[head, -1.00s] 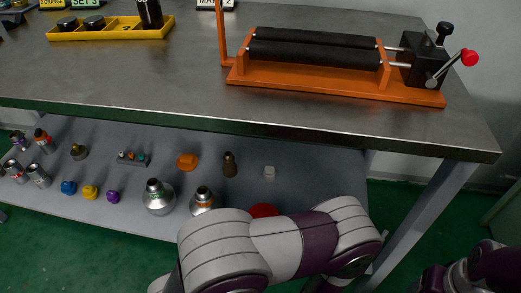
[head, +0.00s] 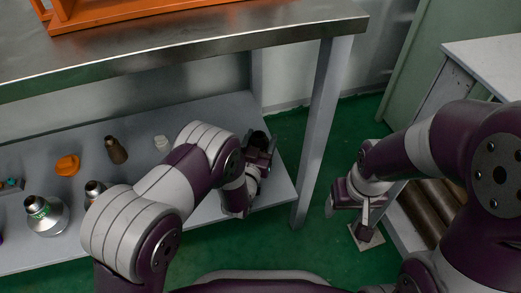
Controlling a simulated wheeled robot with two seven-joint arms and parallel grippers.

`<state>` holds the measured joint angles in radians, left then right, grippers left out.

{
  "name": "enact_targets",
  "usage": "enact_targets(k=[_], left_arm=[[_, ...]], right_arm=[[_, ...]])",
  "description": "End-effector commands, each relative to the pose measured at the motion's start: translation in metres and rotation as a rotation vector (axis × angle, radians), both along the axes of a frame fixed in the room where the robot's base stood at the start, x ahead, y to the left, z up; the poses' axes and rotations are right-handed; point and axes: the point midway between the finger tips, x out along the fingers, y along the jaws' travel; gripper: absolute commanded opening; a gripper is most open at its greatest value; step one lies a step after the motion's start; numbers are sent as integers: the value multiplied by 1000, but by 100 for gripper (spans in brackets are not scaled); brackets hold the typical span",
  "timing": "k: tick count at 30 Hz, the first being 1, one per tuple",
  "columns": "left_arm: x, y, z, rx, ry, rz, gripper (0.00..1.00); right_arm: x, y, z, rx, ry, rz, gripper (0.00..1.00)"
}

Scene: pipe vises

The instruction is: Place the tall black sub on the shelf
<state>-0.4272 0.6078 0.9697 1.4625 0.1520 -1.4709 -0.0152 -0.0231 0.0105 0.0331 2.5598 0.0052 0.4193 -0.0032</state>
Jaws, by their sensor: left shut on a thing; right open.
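My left gripper (head: 259,150) is over the right end of the grey lower shelf (head: 225,117). It is shut on a black rounded piece (head: 258,138), mostly hidden by the jaws. I take it for the tall black sub, though its full height does not show. Whether the piece touches the shelf cannot be told. My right gripper (head: 348,206) is open and empty, right of the table leg, above the green floor.
On the shelf are a brown bottle (head: 116,150), an orange lump (head: 67,165), a small white piece (head: 161,143) and silver flasks (head: 47,214). A table leg (head: 322,125) stands right of my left gripper. The metal tabletop (head: 200,48) overhangs the shelf.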

Motion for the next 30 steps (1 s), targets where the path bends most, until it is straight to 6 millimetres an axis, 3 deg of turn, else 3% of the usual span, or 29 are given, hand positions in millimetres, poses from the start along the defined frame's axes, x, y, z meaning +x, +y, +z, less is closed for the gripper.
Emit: enact_targets(k=[1,2,13,14,15,25,30], left_arm=[[0,0,-18,-1,-3,0,5],[1,0,-21,-2,-4,0,5],[0,-1,-21,-2,-3,0,5],[0,0,-21,0,-1,0,73],[0,0,-21,0,0,0,86],[0,0,-16,-1,-1,0,88],[-32,8,-11,3,6,-2,88]], right_arm=[[0,0,-18,0,1,0,69],[0,0,-20,0,1,0,69],[0,0,-18,0,0,0,69],[0,0,-17,0,1,0,69],[0,0,-17,0,1,0,69],[0,0,-13,0,1,0,69],[0,0,12,0,1,0,69]])
